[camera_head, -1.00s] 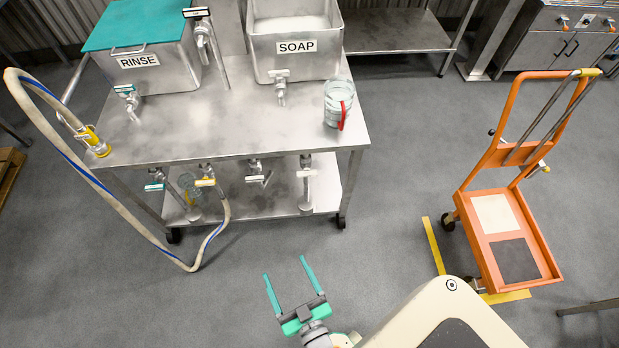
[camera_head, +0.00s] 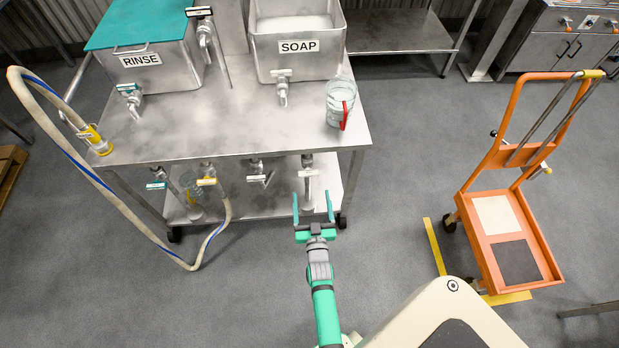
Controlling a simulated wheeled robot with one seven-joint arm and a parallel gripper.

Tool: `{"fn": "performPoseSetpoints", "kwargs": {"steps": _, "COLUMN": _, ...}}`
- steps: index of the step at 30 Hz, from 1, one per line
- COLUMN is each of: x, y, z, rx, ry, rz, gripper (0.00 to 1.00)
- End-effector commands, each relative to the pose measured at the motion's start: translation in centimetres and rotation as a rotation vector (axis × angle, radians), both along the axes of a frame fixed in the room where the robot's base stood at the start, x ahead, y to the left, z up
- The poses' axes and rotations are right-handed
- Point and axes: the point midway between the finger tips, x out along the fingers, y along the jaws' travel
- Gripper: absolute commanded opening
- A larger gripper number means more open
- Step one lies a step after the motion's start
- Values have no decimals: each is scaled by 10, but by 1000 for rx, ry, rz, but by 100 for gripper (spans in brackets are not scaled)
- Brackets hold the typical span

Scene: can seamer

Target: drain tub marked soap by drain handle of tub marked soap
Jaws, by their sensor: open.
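The open metal tub marked SOAP (camera_head: 310,66) stands on the steel table, with pale liquid inside. A tap with a white handle (camera_head: 282,74) is on its front. Below the tabletop hang several valves; two with white handles, a left one (camera_head: 256,178) and a right one (camera_head: 308,173), are on the soap side. I cannot tell which of these white handles drains the soap tub. My gripper (camera_head: 312,194) is open and empty, its teal fingers pointing toward the table, just in front of and below the right white-handled valve in the picture.
The RINSE tub (camera_head: 150,68) with a teal lid stands to the left. A jug with a red handle (camera_head: 340,101) is near the table's right edge. A hose (camera_head: 110,199) loops at the left. An orange cart (camera_head: 508,240) stands right; floor between is clear.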

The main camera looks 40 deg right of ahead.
Motion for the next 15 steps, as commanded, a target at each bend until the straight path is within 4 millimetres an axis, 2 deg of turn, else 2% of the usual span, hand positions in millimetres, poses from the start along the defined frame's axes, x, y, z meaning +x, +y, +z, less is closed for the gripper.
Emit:
{"fn": "performPoseSetpoints", "kwargs": {"steps": 9, "x": 49, "y": -28, "z": 1, "rx": -1, "ry": -2, "rz": 2, "gripper": 78}}
{"fn": "performPoseSetpoints", "kwargs": {"steps": 15, "x": 68, "y": -40, "z": 1, "rx": -1, "ry": -1, "rz": 1, "gripper": 78}}
